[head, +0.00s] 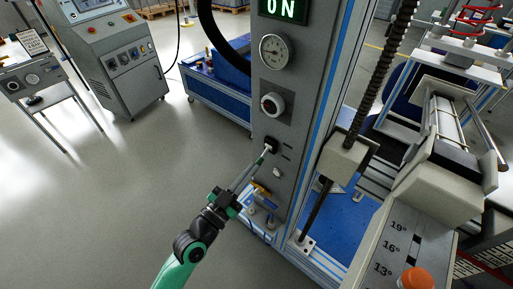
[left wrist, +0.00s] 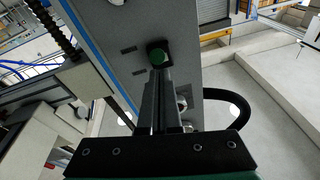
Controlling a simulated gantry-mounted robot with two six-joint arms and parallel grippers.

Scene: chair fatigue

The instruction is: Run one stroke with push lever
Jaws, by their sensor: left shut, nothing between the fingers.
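A grey machine column (head: 258,110) stands in the middle of the head view. On its face is a small black square control (head: 272,144); in the left wrist view it is a black housing (left wrist: 149,47) with a green round part (left wrist: 158,56). My left gripper (head: 266,152) is shut and empty, its fingertips pointing at this control. The fingertips also show in the left wrist view (left wrist: 160,72), right at the green part; I cannot tell whether they touch it. They hide its lower side. My right gripper is not in view.
A yellow lever (head: 262,188) sits lower. An orange button (head: 416,279) is at bottom right. Open floor (head: 150,180) lies left.

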